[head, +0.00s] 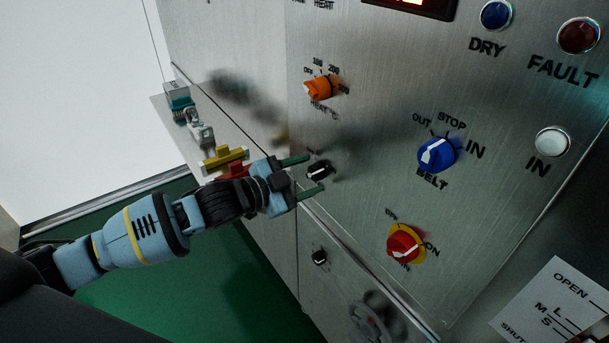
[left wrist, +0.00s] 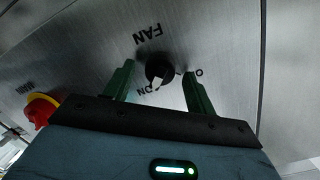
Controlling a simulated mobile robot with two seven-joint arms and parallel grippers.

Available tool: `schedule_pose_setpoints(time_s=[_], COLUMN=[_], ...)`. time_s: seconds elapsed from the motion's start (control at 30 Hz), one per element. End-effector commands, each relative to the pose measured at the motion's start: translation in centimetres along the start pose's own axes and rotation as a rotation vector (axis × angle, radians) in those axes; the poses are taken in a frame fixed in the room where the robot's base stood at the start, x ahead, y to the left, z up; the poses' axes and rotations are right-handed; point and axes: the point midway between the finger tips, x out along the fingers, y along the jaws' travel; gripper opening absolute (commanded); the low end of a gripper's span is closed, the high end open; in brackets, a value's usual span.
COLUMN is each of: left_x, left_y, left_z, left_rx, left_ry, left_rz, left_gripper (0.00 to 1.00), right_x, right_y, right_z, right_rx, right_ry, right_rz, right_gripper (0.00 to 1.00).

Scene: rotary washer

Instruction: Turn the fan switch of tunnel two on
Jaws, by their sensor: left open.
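The fan switch (head: 319,170) is a small black knob with a pale pointer on the steel panel. In the left wrist view the knob (left wrist: 160,68) has the word FAN beside it. Its pointer is directed towards the bottom of that view, close to the ON lettering; its exact setting is hard to tell. My left gripper (head: 311,175) is open, with its green fingers on either side of the knob. It also shows in the left wrist view (left wrist: 158,76), where gaps appear between knob and fingers. My right gripper is not in view.
The panel also has an orange heat knob (head: 321,88), a blue belt knob (head: 436,154) and a red switch on yellow (head: 404,243). Another black knob (head: 319,257) sits lower. Yellow and red valve handles (head: 224,158) stand left, near my left arm.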

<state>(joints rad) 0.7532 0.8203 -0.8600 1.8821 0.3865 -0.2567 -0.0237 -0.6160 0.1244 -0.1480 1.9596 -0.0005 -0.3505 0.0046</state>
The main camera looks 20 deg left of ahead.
Motion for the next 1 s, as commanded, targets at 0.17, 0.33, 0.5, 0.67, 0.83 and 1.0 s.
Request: schedule_pose_setpoints(time_s=[0.17, 0.33, 0.5, 0.67, 0.83, 1.0], left_x=[-0.6, -3.0, -5.7, -7.2, -7.8, -7.8], left_y=[0.0, 0.1, 0.1, 0.1, 0.1, 0.0], left_z=[0.1, 0.1, 0.1, 0.1, 0.0, 0.0], left_rx=[-0.001, 0.002, 0.000, -0.001, 0.000, 0.000], left_ry=[-0.001, -0.003, -0.003, -0.002, 0.000, 0.000], left_rz=[0.000, 0.001, 0.002, 0.001, 0.001, 0.000], left_gripper=[0.56, 0.56, 0.56, 0.56, 0.56, 0.56], right_x=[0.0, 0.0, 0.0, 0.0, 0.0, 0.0], right_y=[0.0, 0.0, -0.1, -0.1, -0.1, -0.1], right_z=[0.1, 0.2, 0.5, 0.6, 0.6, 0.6], right_rx=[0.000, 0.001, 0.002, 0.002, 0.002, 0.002], right_ry=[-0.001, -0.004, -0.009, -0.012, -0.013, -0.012], right_rz=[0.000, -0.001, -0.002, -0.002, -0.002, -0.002], right_gripper=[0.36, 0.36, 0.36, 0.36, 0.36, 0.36])
